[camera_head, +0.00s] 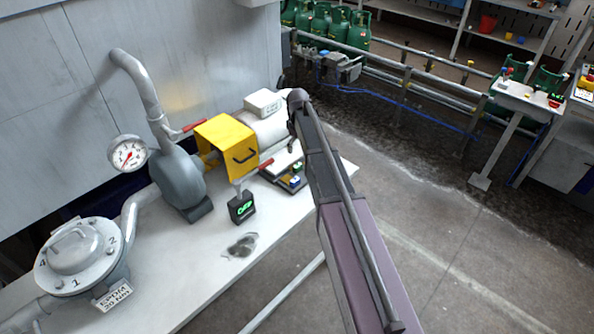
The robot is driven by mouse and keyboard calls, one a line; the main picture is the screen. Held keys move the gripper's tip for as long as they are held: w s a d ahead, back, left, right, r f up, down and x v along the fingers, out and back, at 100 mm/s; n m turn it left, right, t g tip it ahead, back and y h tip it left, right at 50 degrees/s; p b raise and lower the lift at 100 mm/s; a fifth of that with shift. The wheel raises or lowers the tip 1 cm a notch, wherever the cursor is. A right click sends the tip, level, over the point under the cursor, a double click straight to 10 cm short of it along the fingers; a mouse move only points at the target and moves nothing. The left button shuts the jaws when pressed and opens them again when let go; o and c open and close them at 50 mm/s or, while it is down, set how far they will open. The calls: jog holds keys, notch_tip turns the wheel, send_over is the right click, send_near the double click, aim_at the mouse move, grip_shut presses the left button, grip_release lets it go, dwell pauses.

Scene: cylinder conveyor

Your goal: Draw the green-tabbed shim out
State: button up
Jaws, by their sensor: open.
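A small green patch (297,168) shows beside the white motor's base, at the right of the yellow guard (228,140). It may be the green tab; the shim itself is too small to make out. My gripper (292,146) seems to be the small dark shape hanging below the far end of my arm, above and close to this spot. It looks open and empty, though its fingers are hard to make out. My arm hides part of the area behind it. The white motor (270,128) lies behind the guard.
A dark display block (242,208) with green digits stands on the white bench (190,262). A dark tray (292,183) with coloured pieces lies near the bench edge. The grey pump (178,183), a gauge (128,154) and a round housing (82,255) fill the left.

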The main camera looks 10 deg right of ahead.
aim_at(298, 165)
jog(key=shift+f+b, duration=4.7)
jog(key=shift+f, duration=0.3)
grip_shut()
jog(key=shift+s+d, duration=0.7)
jog(key=shift+s, duration=0.35)
jog(key=shift+s+d, duration=0.7)
jog(key=shift+s, duration=0.3)
grip_release()
jog(key=shift+w+r, duration=0.1)
